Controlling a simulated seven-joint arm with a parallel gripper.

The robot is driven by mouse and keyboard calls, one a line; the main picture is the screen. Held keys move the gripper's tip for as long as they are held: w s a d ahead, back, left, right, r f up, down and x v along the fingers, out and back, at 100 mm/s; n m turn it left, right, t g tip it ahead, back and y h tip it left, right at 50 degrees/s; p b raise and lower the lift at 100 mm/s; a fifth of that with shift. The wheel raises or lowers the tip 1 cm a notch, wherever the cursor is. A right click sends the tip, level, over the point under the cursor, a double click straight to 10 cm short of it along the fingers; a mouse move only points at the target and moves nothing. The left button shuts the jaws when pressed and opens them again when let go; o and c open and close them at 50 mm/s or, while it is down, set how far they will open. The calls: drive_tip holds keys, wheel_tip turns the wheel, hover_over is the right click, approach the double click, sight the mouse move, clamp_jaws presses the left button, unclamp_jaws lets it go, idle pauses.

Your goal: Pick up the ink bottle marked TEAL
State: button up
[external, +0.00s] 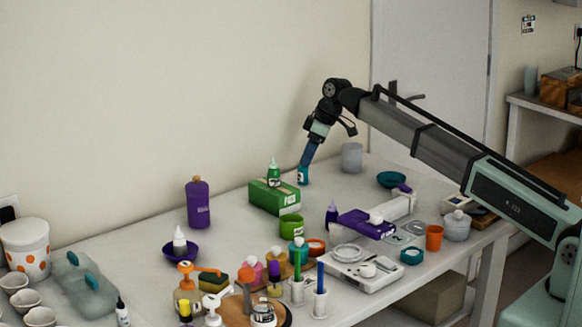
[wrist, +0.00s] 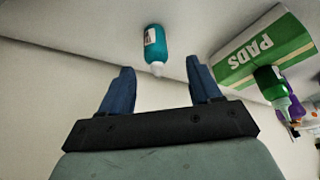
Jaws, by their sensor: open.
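A small teal bottle (external: 303,177) stands on the table at the back, just right of the green box; a pale label shows but I cannot read it. In the wrist view the teal bottle (wrist: 157,44), with its whitish tip pointing toward me, lies just beyond the fingertips and between their lines. My gripper (external: 307,160) is directly above the bottle, its blue fingers tilted down to it. In the wrist view my gripper (wrist: 160,66) is open, with nothing held between the fingers. Whether a fingertip touches the bottle I cannot tell.
A green PADS box (external: 274,197) stands close left of the bottle, with a green bottle (external: 273,172) on top. A grey cup (external: 352,157) and a teal bowl (external: 391,179) are to the right. The front of the table is crowded with bottles and cups.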

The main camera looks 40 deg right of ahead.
sight(301, 169)
drive_tip(key=shift+x, duration=3.1)
drive_tip(key=shift+w+d, duration=0.1)
drive_tip(key=shift+d, duration=0.05)
drive_tip(key=shift+c, duration=0.4)
drive_tip(key=c, duration=1)
drive_tip(key=shift+o, duration=0.2)
